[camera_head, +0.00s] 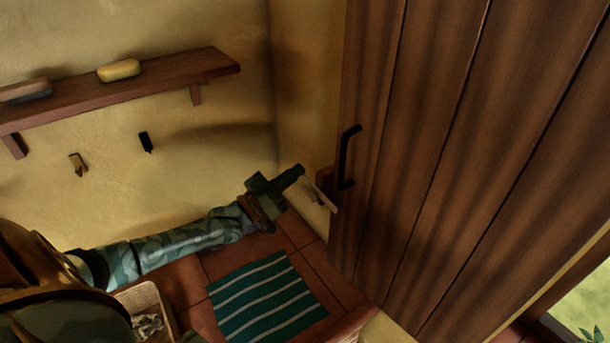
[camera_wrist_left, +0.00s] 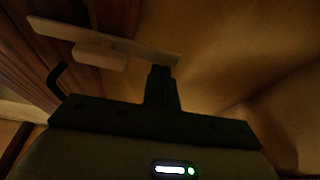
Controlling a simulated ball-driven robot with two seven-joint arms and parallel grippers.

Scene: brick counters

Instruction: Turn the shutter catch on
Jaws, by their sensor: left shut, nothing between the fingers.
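The shutter catch (camera_head: 320,196) is a pale, flat lever on the wall beside the edge of the brown plank shutter (camera_head: 440,150). It slopes down to the right in the head view. In the left wrist view the catch (camera_wrist_left: 110,44) is a long pale bar with a block on it, crossing the upper left. My left gripper (camera_head: 298,171) is shut and empty, just left of and above the catch. In the left wrist view its closed fingertips (camera_wrist_left: 161,70) are close to the bar's right end; I cannot tell whether they touch. My right gripper is out of view.
A black handle (camera_head: 346,157) stands out from the shutter near the catch. A shelf (camera_head: 180,76) with a yellow block (camera_head: 119,70) is on the left wall, above two small hooks. A green striped cloth (camera_head: 262,305) and a basket (camera_head: 140,298) lie on the tiled counter below.

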